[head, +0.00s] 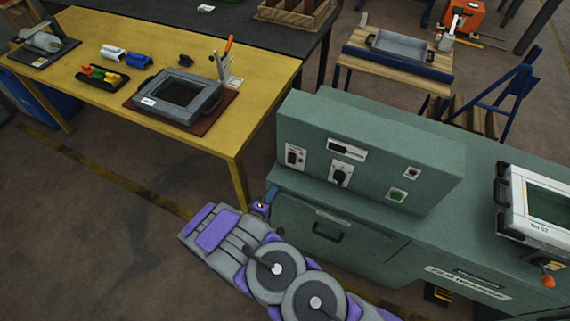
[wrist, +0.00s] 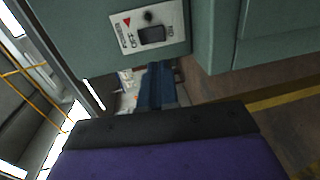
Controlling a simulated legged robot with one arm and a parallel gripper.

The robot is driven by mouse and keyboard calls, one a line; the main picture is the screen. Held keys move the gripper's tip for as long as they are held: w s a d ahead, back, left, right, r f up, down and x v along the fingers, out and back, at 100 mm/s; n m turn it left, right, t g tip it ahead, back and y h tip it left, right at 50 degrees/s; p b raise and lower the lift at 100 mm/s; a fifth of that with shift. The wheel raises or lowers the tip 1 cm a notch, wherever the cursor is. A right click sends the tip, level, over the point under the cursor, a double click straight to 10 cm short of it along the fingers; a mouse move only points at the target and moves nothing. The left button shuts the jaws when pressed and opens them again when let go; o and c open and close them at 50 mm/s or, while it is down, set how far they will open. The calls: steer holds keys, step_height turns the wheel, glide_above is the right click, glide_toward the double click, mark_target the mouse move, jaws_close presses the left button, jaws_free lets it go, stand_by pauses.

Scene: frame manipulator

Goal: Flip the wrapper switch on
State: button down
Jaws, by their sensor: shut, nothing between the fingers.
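The green wrapper machine (head: 365,130) stands at the centre right, with a sloped control panel. Its power switch (head: 295,157) is a dark rocker on a white plate at the panel's left end. In the wrist view the switch (wrist: 152,34) shows near the top, with OFF marked at its left and ON at its right. I cannot tell which side is pressed. My gripper (head: 271,194) is at the machine's left front corner, below the switch. In the wrist view its blue fingers (wrist: 156,72) are together and empty, just below the switch plate, with no clear contact.
The panel also carries a rotary knob (head: 341,174) and a green button (head: 397,195). A drawer handle (head: 327,232) sticks out below the panel. A yellow table (head: 215,145) with a framed device (head: 176,96) stands at left. The floor at lower left is clear.

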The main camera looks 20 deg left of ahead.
glide_toward(291, 162)
steer(key=w+b, duration=0.1)
steer(key=w, duration=0.2)
steer(key=w+f+b, duration=0.1)
steer(key=w, duration=0.1)
steer(key=shift+w+d+b, duration=0.35)
steer(key=shift+w+a+f, duration=0.15)
steer(key=shift+w+a, duration=0.25)
steer(key=shift+w, duration=0.2)
steer(key=shift+d, duration=0.3)
steer(key=shift+w+d, duration=0.1)
steer(key=shift+w, duration=0.05)
